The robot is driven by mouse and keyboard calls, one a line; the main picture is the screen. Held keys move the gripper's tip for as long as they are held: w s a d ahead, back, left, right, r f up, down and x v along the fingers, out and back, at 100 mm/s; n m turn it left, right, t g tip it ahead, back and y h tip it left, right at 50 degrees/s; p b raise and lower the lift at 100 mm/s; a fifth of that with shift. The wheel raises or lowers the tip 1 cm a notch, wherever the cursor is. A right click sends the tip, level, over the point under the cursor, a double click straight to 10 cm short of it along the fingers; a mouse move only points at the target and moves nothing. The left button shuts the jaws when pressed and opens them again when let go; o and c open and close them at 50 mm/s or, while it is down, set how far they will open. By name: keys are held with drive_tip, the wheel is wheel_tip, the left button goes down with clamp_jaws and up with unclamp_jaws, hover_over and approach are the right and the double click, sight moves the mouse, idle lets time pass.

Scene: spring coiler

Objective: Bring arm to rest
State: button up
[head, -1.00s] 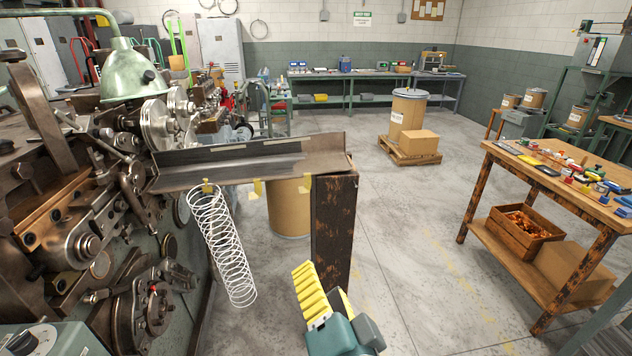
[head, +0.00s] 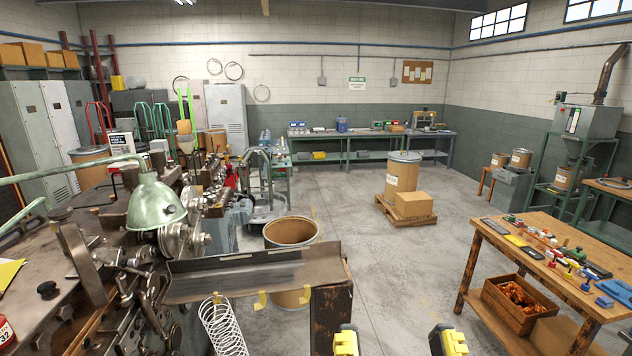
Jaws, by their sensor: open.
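My gripper (head: 397,343) is at the bottom edge of the head view, right of the trough's dark post. Its two yellow-padded fingers stand wide apart with nothing between them. The rest of my gripper and my arm are cut off below the frame. A white wire spring (head: 223,332) hangs below the front edge of the metal trough (head: 235,281), at the leftmost yellow hook; its lower end is out of frame. My gripper is well to the right of the spring and apart from it.
The spring coiling machine (head: 105,285) with its green lamp (head: 157,205) fills the left. A cardboard drum (head: 290,233) stands behind the trough. A wooden workbench (head: 540,258) with small tools is at right. The floor between drum and workbench is clear.

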wheel_tip(320, 180, up, 12)
drive_tip(key=p, duration=0.9)
drive_tip(key=shift+r, duration=0.25)
